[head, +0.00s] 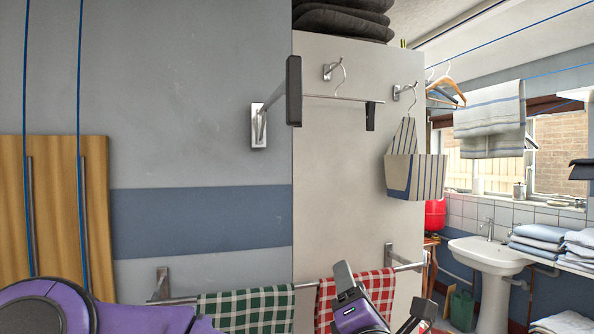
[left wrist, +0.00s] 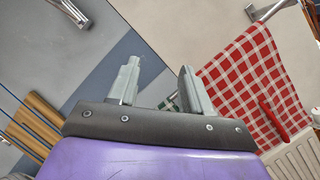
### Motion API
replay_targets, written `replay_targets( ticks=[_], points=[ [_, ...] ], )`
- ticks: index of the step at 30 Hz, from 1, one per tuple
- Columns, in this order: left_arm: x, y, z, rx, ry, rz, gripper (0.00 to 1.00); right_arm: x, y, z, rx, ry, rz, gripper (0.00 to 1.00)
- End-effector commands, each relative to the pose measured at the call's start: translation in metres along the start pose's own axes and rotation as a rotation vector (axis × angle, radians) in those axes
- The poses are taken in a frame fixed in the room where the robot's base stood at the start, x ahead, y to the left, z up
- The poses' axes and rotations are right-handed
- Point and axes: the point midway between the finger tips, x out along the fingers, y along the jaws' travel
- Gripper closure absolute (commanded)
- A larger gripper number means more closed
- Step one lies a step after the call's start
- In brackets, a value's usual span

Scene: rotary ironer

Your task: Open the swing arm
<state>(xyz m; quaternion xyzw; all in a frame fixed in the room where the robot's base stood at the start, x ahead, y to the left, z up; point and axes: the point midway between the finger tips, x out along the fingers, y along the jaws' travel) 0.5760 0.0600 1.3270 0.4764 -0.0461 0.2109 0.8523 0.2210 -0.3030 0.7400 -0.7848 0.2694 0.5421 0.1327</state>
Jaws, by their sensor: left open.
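The swing arm (head: 270,112) is a metal bar on a pale bracket fixed to the grey wall. It sticks out from the wall towards me and has a dark block at its end (head: 294,91). My left gripper (head: 382,292) is low in the head view, below and right of the swing arm and apart from it, in front of the red checked towel. In the left wrist view (left wrist: 159,75) its two fingers are apart with nothing held between them. My right gripper is not in view.
A green checked towel (head: 246,305) and a red checked towel (head: 383,287) hang on low rails. A wooden board (head: 55,210) stands left. A sink (head: 488,252) is at right.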

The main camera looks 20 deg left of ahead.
Motion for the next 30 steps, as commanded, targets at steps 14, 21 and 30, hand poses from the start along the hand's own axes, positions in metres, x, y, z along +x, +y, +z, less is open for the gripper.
replay_targets(
  ticks=[14, 21, 30],
  points=[
    [-0.038, 0.287, 0.109, -0.886, 0.024, 0.275, 0.51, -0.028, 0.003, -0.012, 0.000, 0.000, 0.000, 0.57],
    [0.015, 0.301, 0.103, -0.881, 0.026, 0.274, 0.51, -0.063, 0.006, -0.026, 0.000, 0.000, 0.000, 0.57],
    [0.050, 0.305, 0.096, -0.879, 0.022, 0.273, 0.51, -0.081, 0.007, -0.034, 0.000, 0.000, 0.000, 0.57]
  ],
)
